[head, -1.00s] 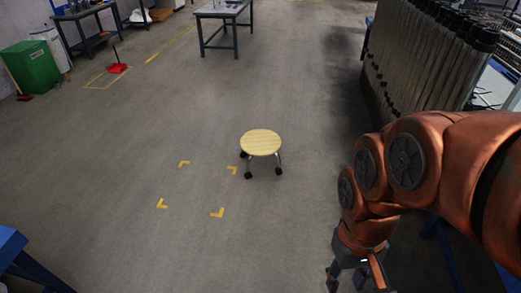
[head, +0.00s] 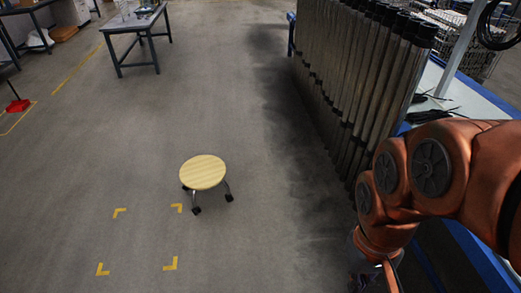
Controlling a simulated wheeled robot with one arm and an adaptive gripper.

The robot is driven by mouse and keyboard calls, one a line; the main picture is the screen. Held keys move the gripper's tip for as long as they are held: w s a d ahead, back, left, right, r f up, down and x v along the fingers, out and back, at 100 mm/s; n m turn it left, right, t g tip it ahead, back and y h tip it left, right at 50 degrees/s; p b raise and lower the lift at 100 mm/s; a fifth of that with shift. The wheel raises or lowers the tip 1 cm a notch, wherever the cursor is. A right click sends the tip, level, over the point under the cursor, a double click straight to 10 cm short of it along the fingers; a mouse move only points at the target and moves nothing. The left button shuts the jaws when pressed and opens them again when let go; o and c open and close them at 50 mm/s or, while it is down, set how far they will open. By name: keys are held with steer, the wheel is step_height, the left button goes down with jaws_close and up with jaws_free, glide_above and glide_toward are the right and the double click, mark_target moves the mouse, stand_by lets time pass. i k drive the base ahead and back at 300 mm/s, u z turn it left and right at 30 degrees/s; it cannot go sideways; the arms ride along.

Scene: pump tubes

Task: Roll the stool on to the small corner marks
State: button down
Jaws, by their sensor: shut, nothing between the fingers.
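The stool (head: 203,173) has a round, pale wooden seat and dark legs on black castors, and stands upright on the grey floor. The small yellow corner marks (head: 171,264) form a square just in front and to the left of it. The stool is beside the far right mark (head: 177,208), outside the square. My gripper (head: 362,284) is low at the right near the bottom edge, well apart from the stool. It is shut and empty, dark and partly hidden by my orange arm.
A rack of tall grey tubes (head: 362,85) stands along the right, with a blue-edged bench (head: 455,95) behind it. A grey table (head: 133,22) stands at the back left. A red dustpan (head: 17,105) is at the far left. The floor around the stool and marks is clear.

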mark_target(202, 171)
steer(key=z, duration=0.4)
steer(key=i, duration=1.8)
steer(key=u, duration=0.55)
steer(key=i, duration=1)
steer(key=u, duration=1.55)
steer(key=i, duration=0.5)
steer(key=u, duration=0.45)
